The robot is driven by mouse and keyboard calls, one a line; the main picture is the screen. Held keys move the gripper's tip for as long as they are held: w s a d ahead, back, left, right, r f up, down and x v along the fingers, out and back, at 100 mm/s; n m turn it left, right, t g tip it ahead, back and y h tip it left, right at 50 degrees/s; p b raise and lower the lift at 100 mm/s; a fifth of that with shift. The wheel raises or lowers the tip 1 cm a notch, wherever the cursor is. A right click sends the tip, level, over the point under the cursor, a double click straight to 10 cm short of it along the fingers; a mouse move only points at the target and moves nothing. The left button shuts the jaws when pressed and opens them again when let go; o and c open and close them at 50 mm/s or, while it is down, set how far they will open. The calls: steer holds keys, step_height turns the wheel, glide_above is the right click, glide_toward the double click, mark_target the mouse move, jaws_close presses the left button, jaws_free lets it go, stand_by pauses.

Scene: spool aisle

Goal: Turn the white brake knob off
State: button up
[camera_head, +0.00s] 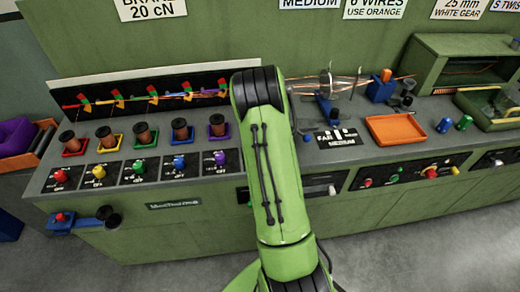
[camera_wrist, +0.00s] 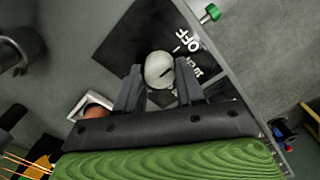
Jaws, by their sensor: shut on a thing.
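The white brake knob (camera_wrist: 158,69) sits on a black plate (camera_wrist: 125,47) in the wrist view. White lettering beside it includes OFF, with more marks that I cannot read clearly. My gripper (camera_wrist: 159,78) has one finger on each side of the knob and is shut on it. The knob's pointer direction is hard to make out. In the head view my green arm covers the white knob and my gripper.
In the head view, a row of coloured knobs (camera_head: 179,162) and copper spools (camera_head: 181,130) lies left of my arm. An orange tray (camera_head: 397,130) lies to the right. In the wrist view, a green knob (camera_wrist: 209,14) projects near the bench edge, and a white-framed spool (camera_wrist: 97,112) is close by my gripper.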

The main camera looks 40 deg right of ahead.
steer(key=o, duration=1)
steer(key=shift+o, duration=0.2)
step_height(320, 180, up, 16)
steer(key=p, duration=0.2)
steer(key=shift+p, duration=0.3)
steer(key=shift+a, duration=0.1)
